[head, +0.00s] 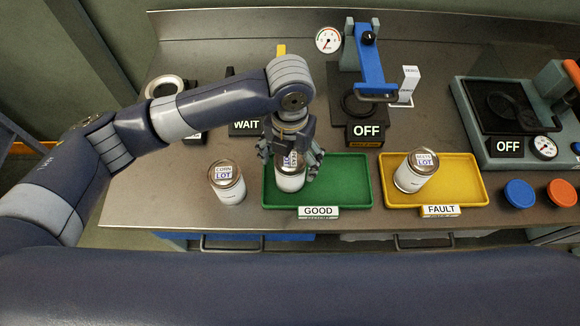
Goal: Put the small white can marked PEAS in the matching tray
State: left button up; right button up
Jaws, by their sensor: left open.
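A small white can (290,181) stands in the left part of the green tray (347,181) marked GOOD. My left gripper (291,158) is open right above it, its fingers around the can's top. The fingers hide most of its label, so I cannot read its name. Another white can (416,172) stands in the yellow tray (462,175) marked FAULT, near its left side; its top word is too small to read surely. A third can (227,183), which seems to read CORN, stands on the bench left of the green tray. My right gripper is not in view.
A blue press (370,62) with an OFF sign (366,133) stands behind the trays. A WAIT sign (245,128) is left of it, partly behind my arm. A grey machine (500,100) and blue (519,193) and orange (562,193) buttons are at right.

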pick_arm(q)
notch_tip(320, 180, up, 6)
jog(key=shift+r+b, duration=0.25)
jog(key=shift+b, duration=0.5)
jog(key=shift+r, duration=0.75)
jog(key=shift+s+f, duration=0.1)
